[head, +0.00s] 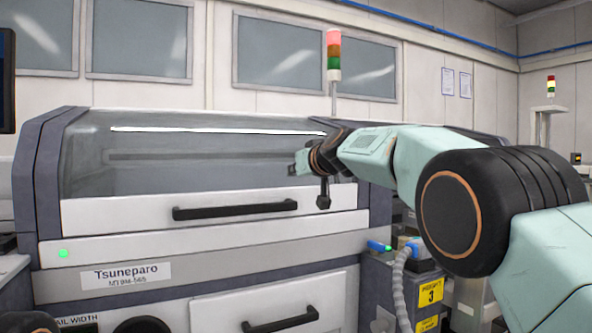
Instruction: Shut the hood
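The hood (120,212) is the clear sloped window with a white lower frame on the machine marked Tsuneparo. A long black handle (235,209) runs across its frame. The hood looks down, its lower edge lying along the white front panel (180,245) with no clear gap. My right arm comes in from the right. My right gripper (299,163) is in front of the right part of the hood window, above and right of the handle. It points left and looks empty; its fingers are too small and overlapped to tell open from shut. My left gripper is not in view.
A red, orange and green signal lamp (334,54) stands behind the machine. A lower drawer handle (281,320) is below the front panel. A grey post with a yellow label (429,292) and a pale hose (398,285) stand right of the machine, below my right arm.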

